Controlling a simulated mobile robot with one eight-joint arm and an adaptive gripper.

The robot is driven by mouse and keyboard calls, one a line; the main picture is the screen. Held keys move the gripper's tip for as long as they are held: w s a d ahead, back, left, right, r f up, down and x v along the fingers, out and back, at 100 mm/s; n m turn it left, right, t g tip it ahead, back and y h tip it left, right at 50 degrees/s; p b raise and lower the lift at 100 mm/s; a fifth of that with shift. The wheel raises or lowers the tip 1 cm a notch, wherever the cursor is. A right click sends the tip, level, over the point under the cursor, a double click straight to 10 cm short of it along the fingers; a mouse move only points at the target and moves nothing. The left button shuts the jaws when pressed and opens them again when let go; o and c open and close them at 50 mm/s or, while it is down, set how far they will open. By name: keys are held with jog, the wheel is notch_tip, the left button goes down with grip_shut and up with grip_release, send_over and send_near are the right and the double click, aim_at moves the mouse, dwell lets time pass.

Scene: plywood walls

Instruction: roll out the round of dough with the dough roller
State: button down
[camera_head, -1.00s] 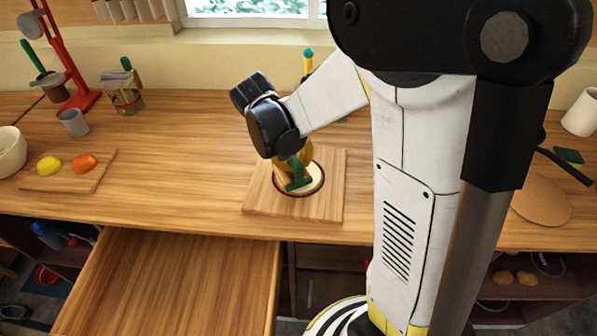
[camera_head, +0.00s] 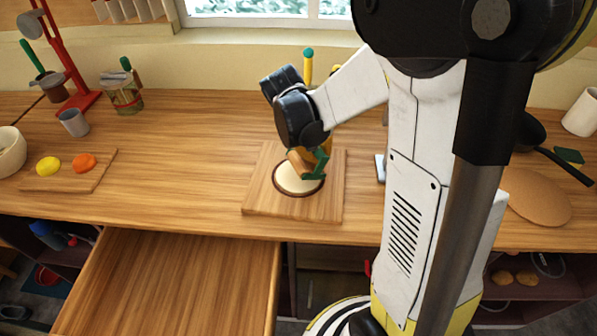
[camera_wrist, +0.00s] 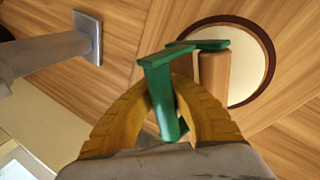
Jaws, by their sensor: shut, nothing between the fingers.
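The dough (camera_head: 297,182) is a flat, pale round inside a dark ring on a square wooden board (camera_head: 262,205). It also shows in the wrist view (camera_wrist: 245,70). The dough roller has a wooden barrel (camera_wrist: 213,80) and a green handle (camera_wrist: 162,95). In the head view the roller (camera_head: 299,162) is over the back edge of the dough; I cannot tell whether it touches. My gripper (camera_wrist: 165,90) has its yellow fingers closed together, with the green handle at the fingertips. How the handle sits there is partly hidden.
A small board (camera_head: 65,183) with yellow and orange lumps lies at left, near a grey cup (camera_head: 73,122) and a bowl (camera_head: 10,152). A drawer (camera_head: 170,285) stands open in front. A pan (camera_head: 530,133) is at right.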

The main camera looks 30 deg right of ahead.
aim_at(299, 161)
jog(key=shift+w+a+f, duration=0.1)
jog(key=shift+a, duration=1.45)
jog(key=shift+w+a+f, duration=0.1)
jog(key=shift+a, duration=1.45)
jog(key=shift+d, duration=0.1)
jog(key=shift+s+d+r, duration=0.1)
jog(key=shift+d, duration=1.65)
jog(key=shift+s+d+r, duration=0.1)
jog(key=shift+d, duration=1.6)
jog(key=shift+w+a+f+b, duration=0.1)
jog(key=shift+a+b, duration=0.15)
jog(key=shift+a, duration=1.45)
jog(key=shift+w+a+f+b, duration=0.1)
jog(key=shift+a+b, duration=0.1)
jog(key=shift+a, duration=1.45)
jog(key=shift+r, duration=0.1)
